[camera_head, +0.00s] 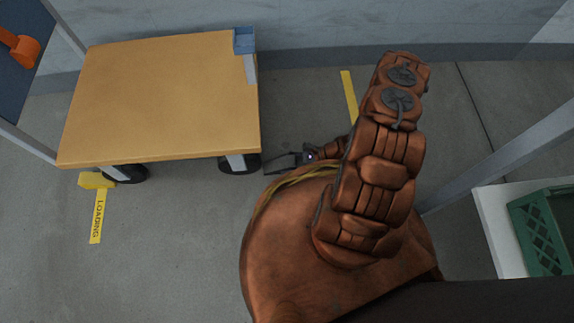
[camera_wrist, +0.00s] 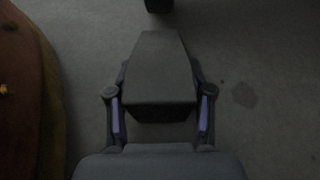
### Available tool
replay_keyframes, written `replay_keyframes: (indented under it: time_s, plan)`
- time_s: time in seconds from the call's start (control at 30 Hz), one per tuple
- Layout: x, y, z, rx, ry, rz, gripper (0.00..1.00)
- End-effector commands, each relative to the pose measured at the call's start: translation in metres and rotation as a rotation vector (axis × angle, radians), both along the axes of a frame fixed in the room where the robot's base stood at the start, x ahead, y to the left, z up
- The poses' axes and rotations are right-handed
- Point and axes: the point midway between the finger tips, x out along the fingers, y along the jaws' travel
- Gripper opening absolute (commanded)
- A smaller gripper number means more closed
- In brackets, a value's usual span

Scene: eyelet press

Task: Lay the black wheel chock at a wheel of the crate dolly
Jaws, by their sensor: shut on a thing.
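The crate dolly (camera_head: 170,95) has a tan wooden deck and stands at the left in the head view, with dark wheels under its near edge. One wheel (camera_head: 238,165) is close to my gripper (camera_head: 285,162); its lower end also shows at the top of the wrist view (camera_wrist: 158,5). My gripper is shut on the black wheel chock (camera_wrist: 158,75), a dark wedge whose narrower end points at that wheel. A gap of floor shows between chock and wheel in the wrist view. The chock's height above the floor is hard to tell.
A yellow block (camera_head: 97,180) lies by the dolly's left near wheel (camera_head: 124,174), beside a yellow LOADING floor strip (camera_head: 98,216). A green crate (camera_head: 545,230) stands at the right. A wall (camera_head: 310,30) runs behind.

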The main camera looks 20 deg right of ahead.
Motion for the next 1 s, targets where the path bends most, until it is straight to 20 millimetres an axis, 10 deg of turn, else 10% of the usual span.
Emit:
replay_keyframes:
  time_s: [0.33, 0.37, 0.57, 1.0]
  plan:
    - [0.0002, 0.0000, -0.0017, 0.001, -0.001, -0.001, 0.06]
    - [0.0003, -0.0003, -0.0017, 0.001, 0.000, -0.001, 0.54]
    - [0.0005, -0.0004, -0.0014, 0.000, 0.000, -0.001, 0.74]
    - [0.0008, -0.0008, 0.0019, 0.000, -0.001, -0.001, 0.77]
